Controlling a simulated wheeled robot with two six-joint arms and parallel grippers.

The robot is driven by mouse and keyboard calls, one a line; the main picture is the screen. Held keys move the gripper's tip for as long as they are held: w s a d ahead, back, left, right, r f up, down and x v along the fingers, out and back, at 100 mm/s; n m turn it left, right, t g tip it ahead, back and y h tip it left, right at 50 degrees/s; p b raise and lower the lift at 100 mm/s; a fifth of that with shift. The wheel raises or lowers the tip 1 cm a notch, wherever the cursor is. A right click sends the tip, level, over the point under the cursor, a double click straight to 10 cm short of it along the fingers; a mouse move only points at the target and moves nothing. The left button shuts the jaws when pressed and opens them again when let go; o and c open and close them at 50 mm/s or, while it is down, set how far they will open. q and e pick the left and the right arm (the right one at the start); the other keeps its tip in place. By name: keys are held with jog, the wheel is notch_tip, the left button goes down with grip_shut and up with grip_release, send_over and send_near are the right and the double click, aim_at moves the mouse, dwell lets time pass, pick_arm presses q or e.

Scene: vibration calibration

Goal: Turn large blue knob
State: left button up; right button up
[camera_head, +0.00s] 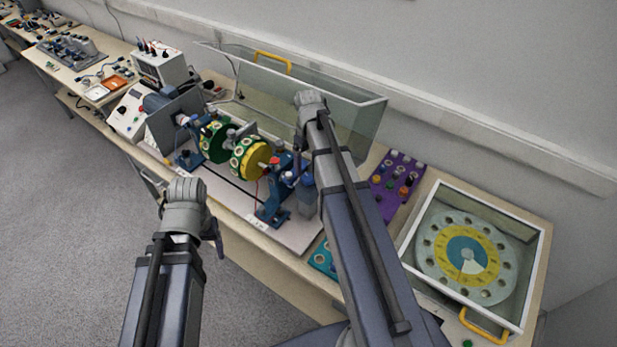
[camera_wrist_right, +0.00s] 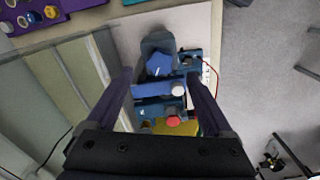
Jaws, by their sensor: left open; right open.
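My right gripper (camera_wrist_right: 160,76) is open, with one finger on each side of the knob and gaps between; contact does not show. In the head view my right wrist and forearm cover this end of the machine, and the knob is not clear. My left gripper (camera_head: 190,205) hangs over the bench's front edge, left of the machine; its fingers are mostly hidden.
A clear guard box with a yellow handle (camera_head: 272,61) stands behind the machine. A purple block with small knobs (camera_head: 395,183) and a glass-sided case with a dial disc (camera_head: 463,256) lie to the right. Free floor (camera_head: 70,200) is at the left.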

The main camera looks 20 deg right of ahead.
aim_at(308, 178)
notch_tip(308, 178, down, 6)
jog(key=b, duration=0.5)
jog(key=shift+c, duration=0.4)
grip_shut()
jog(key=shift+a+m, duration=0.15)
jog(key=shift+m, duration=2.65)
